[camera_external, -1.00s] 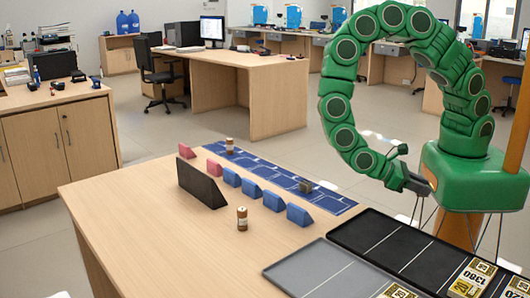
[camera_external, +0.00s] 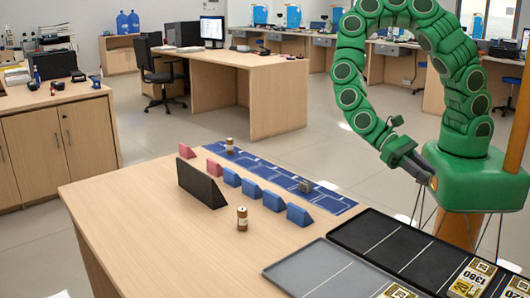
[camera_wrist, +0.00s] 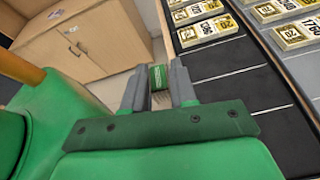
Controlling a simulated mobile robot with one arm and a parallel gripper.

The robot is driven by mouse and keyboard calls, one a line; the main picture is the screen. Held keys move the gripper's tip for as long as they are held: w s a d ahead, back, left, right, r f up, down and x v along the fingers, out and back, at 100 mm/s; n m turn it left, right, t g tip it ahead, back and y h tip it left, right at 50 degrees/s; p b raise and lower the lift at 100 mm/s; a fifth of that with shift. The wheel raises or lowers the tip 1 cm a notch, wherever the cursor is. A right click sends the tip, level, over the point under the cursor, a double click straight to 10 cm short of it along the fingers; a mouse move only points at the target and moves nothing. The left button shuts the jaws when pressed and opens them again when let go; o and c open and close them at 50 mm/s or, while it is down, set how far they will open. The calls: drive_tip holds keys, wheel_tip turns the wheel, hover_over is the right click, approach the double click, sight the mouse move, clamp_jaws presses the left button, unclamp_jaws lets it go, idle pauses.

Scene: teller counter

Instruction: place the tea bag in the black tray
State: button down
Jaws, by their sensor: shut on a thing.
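My gripper (camera_wrist: 157,82) is shut on a small green packet, the tea bag (camera_wrist: 158,77), which shows between the fingertips in the wrist view. In the external view, my gripper (camera_external: 424,170) is beyond the far edge of the black tray, and the tea bag cannot be made out there. The black tray (camera_external: 385,237) lies at the counter's right side, with white lines dividing it into compartments. In the wrist view, the tray (camera_wrist: 221,58) is to the right of the fingers, with empty compartments nearest them.
Banknote bundles (camera_external: 471,276) lie in the tray's right part. A grey tray (camera_external: 318,268) is in front of it. A blue mat (camera_external: 262,175), several blue blocks (camera_external: 274,201), a black wedge (camera_external: 202,184) and a small brown-and-white cylinder (camera_external: 242,218) are at left. The counter's front is clear.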

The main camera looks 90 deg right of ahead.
hover_over(383, 246)
drive_tip(key=s+d, duration=0.3)
wheel_tip(383, 246, down, 4)
drive_tip(key=f, duration=0.2)
drive_tip(key=w+a+f, duration=0.1)
drive_tip(key=a+f, duration=0.1)
drive_tip(key=shift+w, duration=0.4)
drive_tip(key=shift+w+a+f, duration=0.25)
drive_tip(key=shift+w+f, duration=0.05)
drive_tip(key=shift+f, duration=0.15)
drive_tip(key=shift+w+a+f, duration=0.2)
drive_tip(key=shift+w+f, duration=0.05)
drive_tip(key=shift+f, duration=1.75)
drive_tip(key=c, duration=0.9)
unclamp_jaws()
